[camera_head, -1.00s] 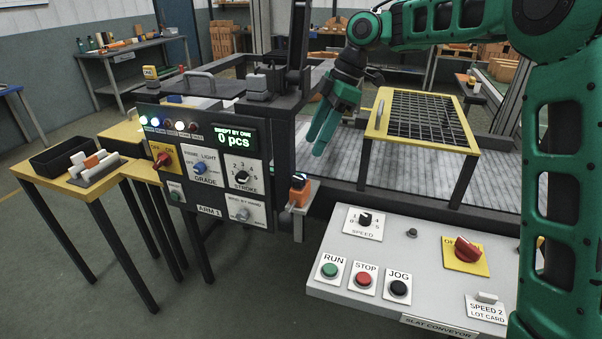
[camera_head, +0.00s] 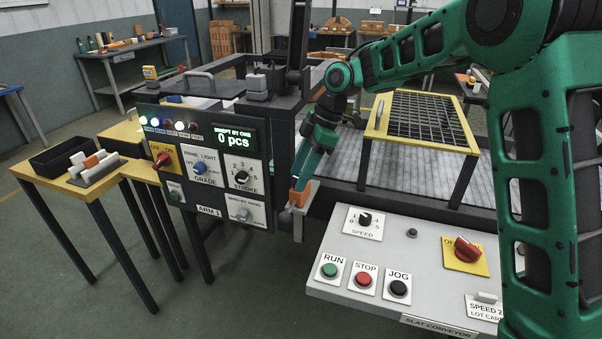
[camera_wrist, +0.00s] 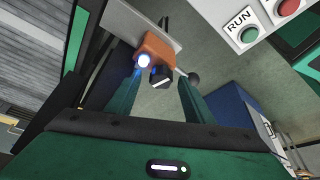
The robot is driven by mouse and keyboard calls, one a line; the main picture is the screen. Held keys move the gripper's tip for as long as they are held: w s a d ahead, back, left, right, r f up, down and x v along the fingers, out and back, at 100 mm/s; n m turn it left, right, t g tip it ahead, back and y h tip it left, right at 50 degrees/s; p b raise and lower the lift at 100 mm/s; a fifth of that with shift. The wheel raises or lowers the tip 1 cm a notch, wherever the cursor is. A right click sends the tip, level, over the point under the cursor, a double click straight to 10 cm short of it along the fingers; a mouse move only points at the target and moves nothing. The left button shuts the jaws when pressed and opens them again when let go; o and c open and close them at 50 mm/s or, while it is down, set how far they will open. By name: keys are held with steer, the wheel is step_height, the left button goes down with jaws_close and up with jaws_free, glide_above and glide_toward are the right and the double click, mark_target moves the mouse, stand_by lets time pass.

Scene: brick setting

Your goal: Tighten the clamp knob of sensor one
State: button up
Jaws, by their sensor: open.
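Sensor one appears to be the orange block (camera_wrist: 155,46) on a light grey bracket (camera_wrist: 135,22), with a lit blue-white lamp on its face. A black knob (camera_wrist: 160,77) with a white line sits on it, and a dark round knob (camera_wrist: 193,78) on a thin stem is beside it. Which one is the clamp knob I cannot tell. My gripper (camera_wrist: 159,80) is open, its fingers on either side of the black knob; contact is not clear. In the head view my gripper (camera_head: 305,178) is at the orange sensor (camera_head: 296,197) and partly hides it.
The arm 1 panel (camera_head: 208,205) stands just left of the sensor. The slat conveyor console (camera_head: 420,250) with its run, stop and jog buttons is to the right, below my arm. A yellow-framed mesh guard (camera_head: 376,125) stands over the conveyor behind.

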steer(key=c, duration=1)
steer(key=shift+c, duration=0.2)
steer(key=m+t, duration=0.2)
steer(key=m, duration=0.2)
steer(key=shift+s+r+m, duration=0.1)
steer(key=shift+m, duration=0.3)
steer(key=m+t, duration=0.1)
steer(key=m, duration=0.1)
steer(key=m+t+h, duration=0.1)
steer(key=m, duration=0.2)
steer(key=shift+s+a, duration=0.1)
steer(key=m, duration=0.2)
steer(key=m+t+h, duration=0.1)
steer(key=m, duration=0.2)
steer(key=shift+a+r+h, duration=0.1)
steer(key=shift+a+h, duration=0.05)
steer(key=shift+h, duration=0.15)
steer(key=m+h, duration=0.2)
steer(key=m, duration=0.3)
steer(key=shift+a, duration=0.1)
